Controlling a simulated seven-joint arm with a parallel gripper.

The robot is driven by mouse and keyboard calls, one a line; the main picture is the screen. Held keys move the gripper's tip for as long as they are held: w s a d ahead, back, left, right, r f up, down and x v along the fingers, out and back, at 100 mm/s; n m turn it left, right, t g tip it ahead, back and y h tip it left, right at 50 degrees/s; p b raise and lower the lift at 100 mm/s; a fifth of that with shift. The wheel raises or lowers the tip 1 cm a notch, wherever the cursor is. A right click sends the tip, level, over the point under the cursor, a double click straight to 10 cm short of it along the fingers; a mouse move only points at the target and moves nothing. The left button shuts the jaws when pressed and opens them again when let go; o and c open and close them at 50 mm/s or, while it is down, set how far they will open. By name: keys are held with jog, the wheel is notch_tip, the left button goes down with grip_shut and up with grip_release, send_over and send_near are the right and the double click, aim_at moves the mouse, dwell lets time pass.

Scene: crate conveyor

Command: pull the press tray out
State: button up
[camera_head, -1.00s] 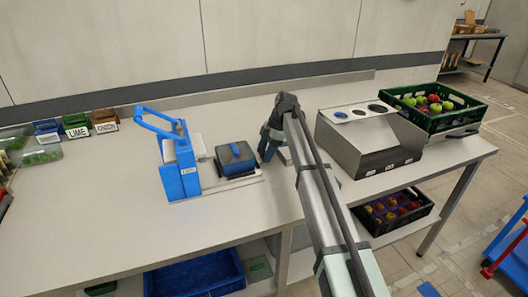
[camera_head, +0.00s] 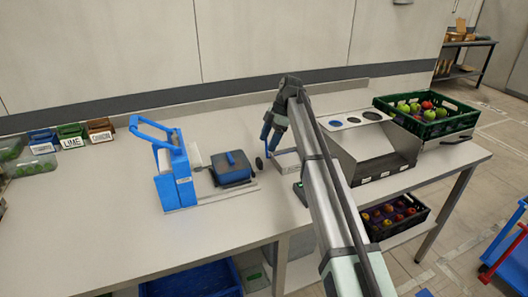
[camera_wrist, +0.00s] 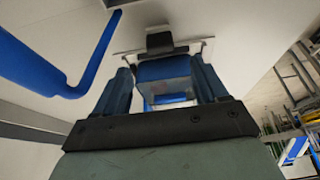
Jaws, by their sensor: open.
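The blue press (camera_head: 172,178) with its raised lever stands on the table left of centre in the head view. The press tray (camera_head: 232,169), dark with a blue block on top, lies on the base plate to the right of the press. A small black knob (camera_head: 259,163) shows at the tray's right side. My gripper (camera_head: 266,132) is up and to the right of the tray, apart from the knob as far as I can see. In the wrist view my gripper (camera_wrist: 162,75) is open, with a blue and grey block between or beyond its fingers; contact cannot be told.
A metal box with round holes (camera_head: 345,138) and a green crate of apples (camera_head: 440,132) stand to the right. Small labelled bins (camera_head: 72,138) stand at the left. The table front of the press is clear. A dark crate (camera_head: 375,228) sits on the lower shelf.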

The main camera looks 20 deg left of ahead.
jog(key=shift+v, duration=2.45)
